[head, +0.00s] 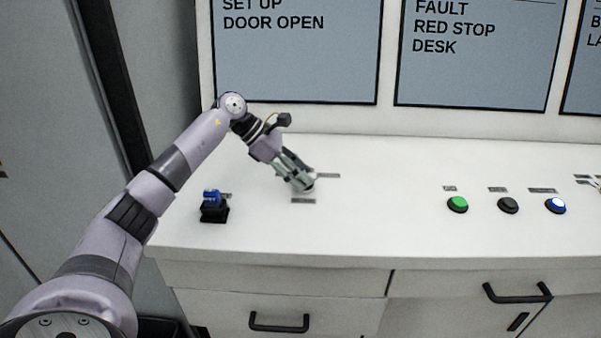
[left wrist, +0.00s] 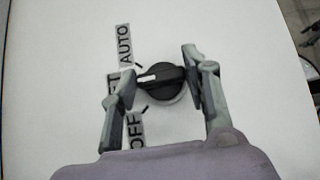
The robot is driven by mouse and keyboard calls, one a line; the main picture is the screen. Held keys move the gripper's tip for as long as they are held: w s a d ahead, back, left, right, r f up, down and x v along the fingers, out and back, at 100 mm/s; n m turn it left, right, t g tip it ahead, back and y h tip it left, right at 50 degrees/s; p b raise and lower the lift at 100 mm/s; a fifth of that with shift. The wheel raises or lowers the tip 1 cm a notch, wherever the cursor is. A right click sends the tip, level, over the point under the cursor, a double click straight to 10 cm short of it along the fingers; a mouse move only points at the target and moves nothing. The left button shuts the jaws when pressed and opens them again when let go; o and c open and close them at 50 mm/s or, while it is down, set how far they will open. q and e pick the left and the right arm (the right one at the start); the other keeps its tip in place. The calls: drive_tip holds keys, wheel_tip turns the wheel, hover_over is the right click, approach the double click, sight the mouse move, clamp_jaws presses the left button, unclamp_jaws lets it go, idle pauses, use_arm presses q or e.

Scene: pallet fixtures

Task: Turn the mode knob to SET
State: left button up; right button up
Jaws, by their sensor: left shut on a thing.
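The mode knob (left wrist: 161,81) is black and round with a white pointer mark. In the left wrist view its pointer faces left, toward a label ending in "ET" (left wrist: 112,83) that is partly covered by a finger. The AUTO label (left wrist: 125,45) is above it and the OFF label (left wrist: 137,130) below. My left gripper (head: 303,186) is low over the desk panel, and its fingers (left wrist: 159,79) are shut on the knob from both sides. In the head view the gripper hides the knob. My right gripper is in neither view.
A blue-topped switch on a black base (head: 214,210) stands left of the gripper. Green (head: 457,204), black (head: 508,205) and lit blue (head: 555,205) buttons are on the right. Screens (head: 295,55) rise behind. The white desktop (head: 390,205) between is clear.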

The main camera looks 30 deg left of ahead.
use_arm(q)
drive_tip(key=o, duration=1.2)
drive_tip(key=shift+c, duration=0.2)
drive_tip(key=shift+a+r, duration=0.1)
drive_tip(key=shift+a, duration=0.05)
drive_tip(key=v, duration=1.1)
drive_tip(key=shift+s+a+r, duration=0.2)
drive_tip(key=shift+s+r, duration=0.05)
drive_tip(key=shift+r, duration=0.05)
